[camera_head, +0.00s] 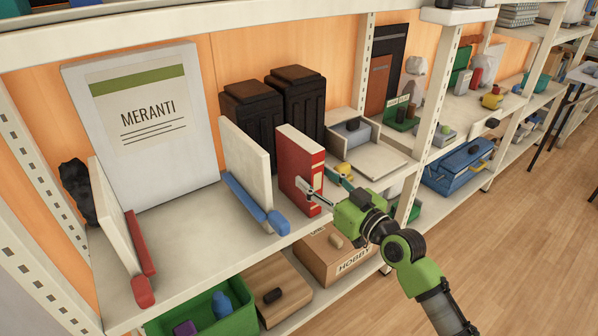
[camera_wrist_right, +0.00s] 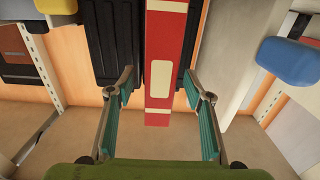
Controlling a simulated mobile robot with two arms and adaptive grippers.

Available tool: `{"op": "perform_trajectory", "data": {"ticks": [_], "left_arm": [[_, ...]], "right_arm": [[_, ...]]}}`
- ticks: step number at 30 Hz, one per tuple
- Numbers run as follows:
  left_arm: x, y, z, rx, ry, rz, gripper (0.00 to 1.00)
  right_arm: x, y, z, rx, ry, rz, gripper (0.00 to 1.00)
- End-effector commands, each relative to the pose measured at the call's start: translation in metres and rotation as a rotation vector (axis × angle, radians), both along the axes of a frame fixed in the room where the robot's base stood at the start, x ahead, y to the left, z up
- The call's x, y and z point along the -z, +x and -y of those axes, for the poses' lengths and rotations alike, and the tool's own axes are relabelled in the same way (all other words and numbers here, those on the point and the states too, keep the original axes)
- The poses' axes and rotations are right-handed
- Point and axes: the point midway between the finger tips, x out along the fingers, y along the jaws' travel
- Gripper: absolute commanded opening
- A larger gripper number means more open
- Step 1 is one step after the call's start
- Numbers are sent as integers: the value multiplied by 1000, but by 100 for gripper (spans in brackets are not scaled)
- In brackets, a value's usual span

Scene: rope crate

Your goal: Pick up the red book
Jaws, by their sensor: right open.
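The red book (camera_head: 301,168) stands upright on the shelf (camera_head: 205,265), its spine with pale labels facing outward. My right gripper (camera_head: 319,180) is open at the book, with one finger on each side of the spine. In the right wrist view the red spine (camera_wrist_right: 163,60) runs between the two open fingers of my right gripper (camera_wrist_right: 159,95). A gap shows between each finger and the book there. My left gripper is not in view.
A cream panel with a blue base (camera_head: 252,203) stands left of the book. Two black bins (camera_head: 297,97) stand behind it. A grey tray (camera_head: 372,157) is at its right. A cardboard box (camera_head: 335,258) and a green crate (camera_head: 205,312) sit on the shelf below.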

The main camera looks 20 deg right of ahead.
Motion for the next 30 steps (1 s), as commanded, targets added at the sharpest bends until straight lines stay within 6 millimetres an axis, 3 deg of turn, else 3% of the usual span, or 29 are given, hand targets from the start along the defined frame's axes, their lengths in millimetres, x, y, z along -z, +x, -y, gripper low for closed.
{"op": "perform_trajectory", "data": {"ticks": [7, 16, 17, 22, 30], "left_arm": [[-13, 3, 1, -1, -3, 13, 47], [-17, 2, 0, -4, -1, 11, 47], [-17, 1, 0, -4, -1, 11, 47], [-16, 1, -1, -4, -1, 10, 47], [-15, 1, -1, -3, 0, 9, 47]], "right_arm": [[0, 32, -12, 0, 3, 1, 47], [0, 37, -14, 0, 0, 0, 47], [0, 37, -14, 0, 0, 0, 45], [0, 37, -14, 0, 0, 0, 0], [-2, 37, -13, 1, 2, 5, 0]]}}
